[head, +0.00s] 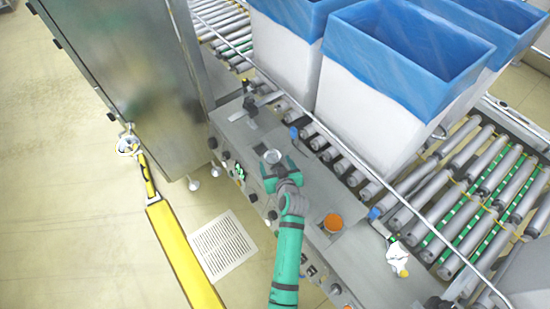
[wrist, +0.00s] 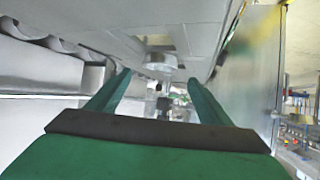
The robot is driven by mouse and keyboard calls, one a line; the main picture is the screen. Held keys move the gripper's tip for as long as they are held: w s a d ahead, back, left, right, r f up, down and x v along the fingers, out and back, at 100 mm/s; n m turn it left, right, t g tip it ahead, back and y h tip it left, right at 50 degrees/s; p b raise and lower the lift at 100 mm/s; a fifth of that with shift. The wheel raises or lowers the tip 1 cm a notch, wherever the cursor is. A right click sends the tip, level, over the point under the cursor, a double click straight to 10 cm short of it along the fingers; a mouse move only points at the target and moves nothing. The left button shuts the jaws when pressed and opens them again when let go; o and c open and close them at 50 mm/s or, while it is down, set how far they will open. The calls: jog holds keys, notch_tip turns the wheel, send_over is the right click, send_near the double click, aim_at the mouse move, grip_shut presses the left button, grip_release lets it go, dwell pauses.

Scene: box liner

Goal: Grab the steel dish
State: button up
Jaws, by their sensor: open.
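The steel dish (head: 272,156) is a small round silvery dish on the grey control ledge in the head view, just beyond my fingertips. My green gripper (head: 278,172) is close to it on the near side. In the wrist view my gripper (wrist: 160,78) has its two fingers spread apart, with nothing held. The dish (wrist: 158,61) shows there as a pale round shape, ahead and between the fingers. I cannot tell whether the tips reach alongside it.
An orange round item (head: 333,222) sits on the ledge (head: 345,250) right of my arm. A roller conveyor (head: 460,205) carries boxes with blue liners (head: 405,45) behind a metal rail. A metal cabinet (head: 125,75) stands left. A yellow bar (head: 180,255) and floor are in front.

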aim_at(271, 153)
jog(key=shift+x, duration=2.7)
jog(key=shift+d+f, duration=0.2)
jog(key=shift+s, duration=0.1)
jog(key=c, duration=1.1)
jog(key=shift+r, duration=0.1)
